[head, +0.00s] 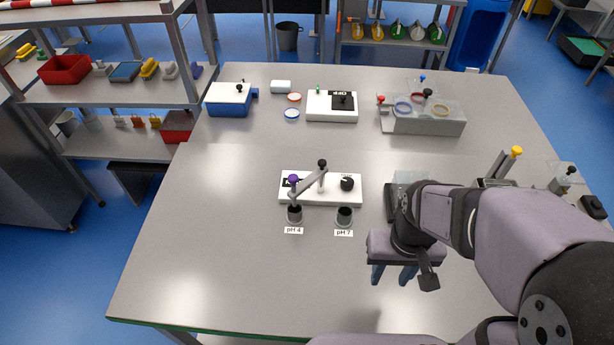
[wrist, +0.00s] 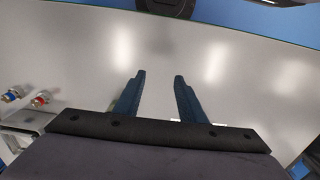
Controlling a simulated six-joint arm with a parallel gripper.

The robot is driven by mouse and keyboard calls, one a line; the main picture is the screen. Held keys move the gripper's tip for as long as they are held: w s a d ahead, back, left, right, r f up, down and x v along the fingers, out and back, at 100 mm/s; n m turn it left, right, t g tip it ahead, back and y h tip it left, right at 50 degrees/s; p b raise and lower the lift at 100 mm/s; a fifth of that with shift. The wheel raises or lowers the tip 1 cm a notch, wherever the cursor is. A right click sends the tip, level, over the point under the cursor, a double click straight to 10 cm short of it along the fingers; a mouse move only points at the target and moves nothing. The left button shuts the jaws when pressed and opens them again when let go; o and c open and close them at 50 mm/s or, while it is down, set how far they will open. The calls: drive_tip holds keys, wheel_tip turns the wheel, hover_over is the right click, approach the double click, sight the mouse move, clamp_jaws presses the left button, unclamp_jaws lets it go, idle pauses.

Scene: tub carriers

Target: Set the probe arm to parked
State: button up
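The probe arm (head: 308,184) is a grey bar on a post that rises from a white base (head: 325,201). A black knob (head: 322,163) tops the post and a purple knob (head: 293,179) sits at the bar's left end. That end is over the dark cup labelled pH 4 (head: 295,214). A second cup, labelled pH 7 (head: 344,216), stands to the right, below a black dial (head: 347,184). My gripper (head: 395,276) is right of and nearer than the probe stand, fingers down, apart from it. In the wrist view my gripper (wrist: 160,78) has its fingers apart with nothing between.
A clear-lidded box (head: 408,184) is partly hidden behind my arm. At the back stand a blue box (head: 228,104), a white switch box (head: 332,107) and a grey tray with rings (head: 430,124). The table's left and front areas are clear.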

drive_tip(key=shift+c, duration=0.2)
drive_tip(key=m+t+h+b, duration=0.1)
drive_tip(key=m+t+b, duration=0.2)
drive_tip(key=t, duration=0.1)
approach(322, 162)
drive_tip(key=f, duration=0.1)
drive_tip(key=shift+p+x, duration=1.25)
drive_tip(key=shift+x, duration=2.5)
drive_tip(key=shift+w+r, duration=0.1)
drive_tip(key=shift+w, duration=0.1)
drive_tip(key=shift+c, duration=0.5)
clamp_jaws()
